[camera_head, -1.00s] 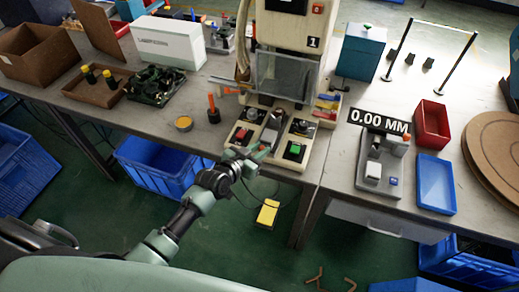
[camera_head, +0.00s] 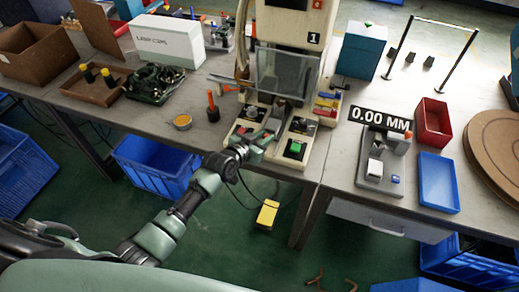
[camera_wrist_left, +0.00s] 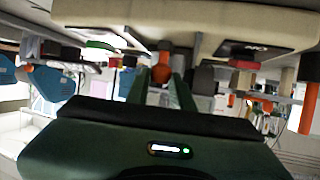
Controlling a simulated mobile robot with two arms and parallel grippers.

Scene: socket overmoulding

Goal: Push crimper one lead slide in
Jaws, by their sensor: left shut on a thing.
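Crimper one (camera_head: 290,35) is a cream press marked "1" with a clear guard in front. My left gripper (camera_head: 266,140) is at the front of its base, between the red button (camera_head: 241,131) and the green button (camera_head: 295,147). In the left wrist view my left gripper (camera_wrist_left: 161,88) has its two fingers close together around a small orange-red knob (camera_wrist_left: 161,72), which seems to be the lead slide's. The slide's body and its depth in the crimper are hidden. My right gripper is not in view.
An orange-handled tool (camera_head: 212,107) and a small round yellow tin (camera_head: 182,121) stand left of the crimper. A grey gauge fixture (camera_head: 375,185) under "0.00 MM" and a blue tray (camera_head: 438,182) are on the right. A yellow pedal (camera_head: 267,212) lies on the floor.

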